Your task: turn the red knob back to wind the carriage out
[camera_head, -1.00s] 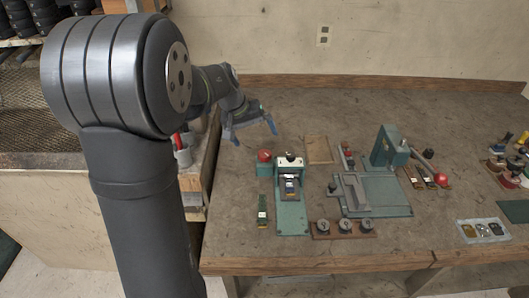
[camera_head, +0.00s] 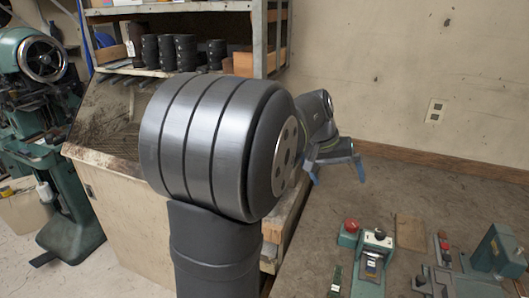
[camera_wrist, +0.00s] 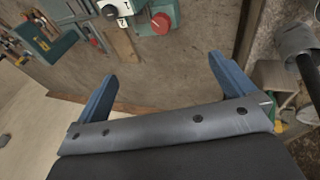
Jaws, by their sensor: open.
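The red knob (camera_head: 351,225) sits on a small green block on the table, at the lower right of the head view. It also shows near the top of the wrist view (camera_wrist: 160,23). Beside it is a green fixture (camera_head: 377,244) with a black knob on its white-topped end. A dark block, perhaps the carriage (camera_head: 371,268), sits on its green base; the base's near end is cut off. My gripper (camera_head: 338,179) is open and empty, beyond the red knob and apart from it. Both blue fingers show spread in the wrist view (camera_wrist: 162,67).
A wooden board (camera_head: 410,233) and a larger green machine (camera_head: 499,250) stand right of the fixture. A slim green-topped piece (camera_head: 335,279) lies at its left. Bare table lies around my gripper. A shelf (camera_head: 215,74) with black rolls stands behind my arm.

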